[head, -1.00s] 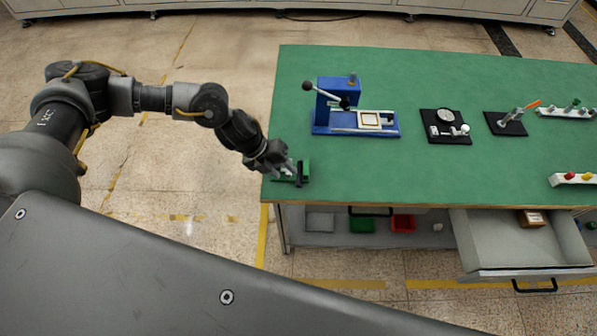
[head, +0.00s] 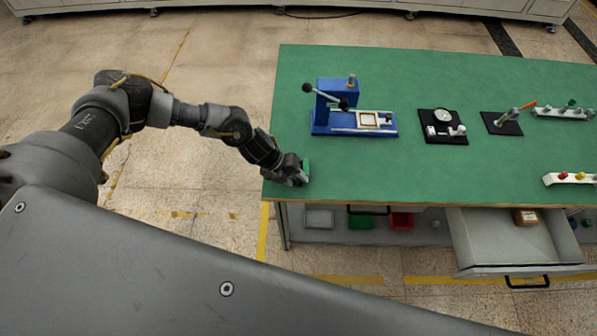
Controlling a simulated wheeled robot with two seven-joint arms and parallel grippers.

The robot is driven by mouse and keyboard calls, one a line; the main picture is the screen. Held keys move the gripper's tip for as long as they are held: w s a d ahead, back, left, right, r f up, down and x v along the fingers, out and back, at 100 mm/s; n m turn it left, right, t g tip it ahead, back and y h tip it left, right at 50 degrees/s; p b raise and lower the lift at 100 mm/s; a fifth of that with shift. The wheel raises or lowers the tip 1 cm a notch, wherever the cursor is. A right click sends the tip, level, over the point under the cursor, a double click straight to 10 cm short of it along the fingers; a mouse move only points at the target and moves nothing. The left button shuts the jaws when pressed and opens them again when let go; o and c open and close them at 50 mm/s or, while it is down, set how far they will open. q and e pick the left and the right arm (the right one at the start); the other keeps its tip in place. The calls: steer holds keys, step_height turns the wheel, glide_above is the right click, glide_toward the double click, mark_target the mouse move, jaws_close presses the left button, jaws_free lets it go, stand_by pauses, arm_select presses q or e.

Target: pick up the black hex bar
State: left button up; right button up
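My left gripper (head: 300,178) is at the left front corner of the green-topped table, right up against a small green holder (head: 306,167). The gripper covers most of the holder. I cannot make out the black hex bar, as the dark gripper hides or blends with whatever is at that spot. The fingers are too small and overlapped to tell whether they are open or shut. My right gripper is out of view.
A blue lever press (head: 338,98) stands right of my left gripper. Farther right are a black plate with a round dial (head: 443,126) and a black stand with an orange-tipped tool (head: 502,123). An open drawer (head: 480,238) juts out in front. The table's middle front is clear.

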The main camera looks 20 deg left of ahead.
arm_select(q)
jaws_close()
steer(key=shift+r, duration=0.1)
steer(key=shift+w+r, duration=0.1)
steer(key=shift+r, duration=0.4)
steer(key=w+a+r+b, duration=0.7)
steer(key=a+r, duration=0.5)
